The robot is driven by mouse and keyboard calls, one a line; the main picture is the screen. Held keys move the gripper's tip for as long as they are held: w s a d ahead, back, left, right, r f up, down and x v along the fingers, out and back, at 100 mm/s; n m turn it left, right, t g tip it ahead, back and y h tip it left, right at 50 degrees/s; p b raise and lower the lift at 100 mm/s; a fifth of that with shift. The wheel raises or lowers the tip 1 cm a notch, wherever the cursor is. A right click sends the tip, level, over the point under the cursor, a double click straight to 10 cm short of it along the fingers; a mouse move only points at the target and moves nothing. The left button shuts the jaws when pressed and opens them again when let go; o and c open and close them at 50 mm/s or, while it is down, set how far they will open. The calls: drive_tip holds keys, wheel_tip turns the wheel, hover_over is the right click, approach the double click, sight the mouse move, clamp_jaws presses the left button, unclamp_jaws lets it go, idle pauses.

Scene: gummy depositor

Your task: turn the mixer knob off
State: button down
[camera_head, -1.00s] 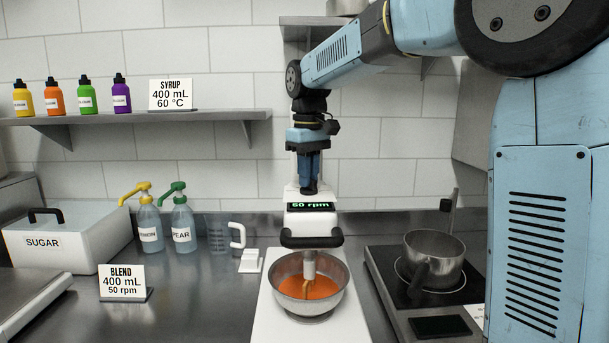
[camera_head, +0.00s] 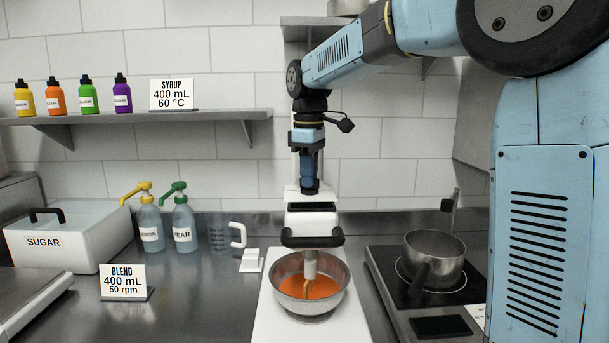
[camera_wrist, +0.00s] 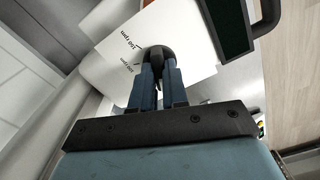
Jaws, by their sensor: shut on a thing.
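The white mixer (camera_head: 312,220) stands at the centre, its whisk in a metal bowl (camera_head: 343,292) of orange liquid. Its display (camera_head: 312,207) is dark with no number showing. My gripper (camera_head: 309,183) points straight down onto the mixer's top. In the wrist view, my gripper (camera_wrist: 157,75) is shut on the dark mixer knob (camera_wrist: 156,52), one finger on each side. Printed rpm marks show on the white top beside the knob. The fingers hide part of the knob. The dark display (camera_wrist: 229,22) also shows there.
A pot (camera_head: 435,258) sits on a hot plate at the right. A jug (camera_head: 220,233), two pump bottles and a sugar box (camera_head: 67,240) stand at the left. A BLEND sign (camera_head: 122,282) reads 400 mL, 50 rpm. A shelf (camera_head: 200,117) with several bottles is on the wall.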

drive_tip(key=shift+d, duration=0.15)
drive_tip(key=c, duration=1.1)
unclamp_jaws()
drive_tip(key=shift+c, duration=0.2)
wheel_tip(320, 180, up, 14)
drive_tip(key=shift+f, duration=0.15)
drive_tip(key=s+d+f+m+t, duration=0.2)
drive_tip(key=s+d+f+m, duration=0.4)
drive_tip(key=s+d+f, duration=0.3)
drive_tip(key=s+d+f+m+t, duration=0.3)
drive_tip(key=s+d+f+m, duration=0.4)
drive_tip(key=s+f, duration=0.5)
drive_tip(key=s+d, duration=0.1)
drive_tip(key=s, duration=0.3)
drive_tip(key=shift+s+d+t, duration=0.3)
drive_tip(key=shift+d, duration=0.05)
